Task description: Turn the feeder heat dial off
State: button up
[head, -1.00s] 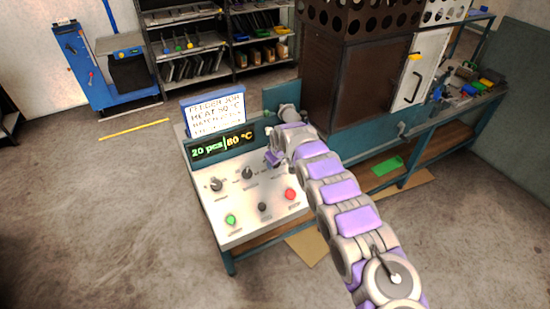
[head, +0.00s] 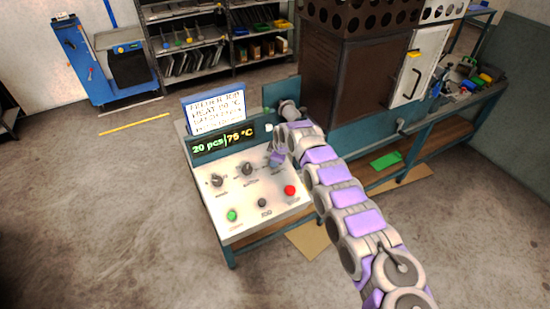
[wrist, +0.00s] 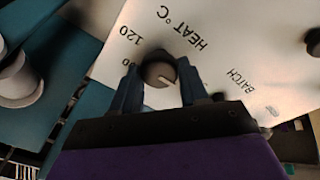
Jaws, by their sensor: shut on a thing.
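The heat dial (wrist: 158,70) is a round dark grey knob with a pale pointer line, on the white panel beside the printed words "HEAT °C" and "120". My gripper (wrist: 160,84) has its two blue-grey fingers on either side of the dial and is shut on it. In the head view, my gripper (head: 277,155) is at the panel's upper right and hides most of the dial. The display (head: 222,144) reads "20 pcs" and "75 °C".
The control panel (head: 240,212) also carries two other dark dials, a green button (head: 232,215), a small black knob (head: 262,202) and a red button (head: 289,190). A sign (head: 214,108) stands behind the display.

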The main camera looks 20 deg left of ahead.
dwell(0.3)
jog(key=o, duration=1)
jog(key=shift+w, duration=0.1)
jog(key=shift+o, duration=0.2)
jog(key=p+v, duration=0.1)
jog(key=v, duration=1.6)
jog(key=shift+p, duration=0.3)
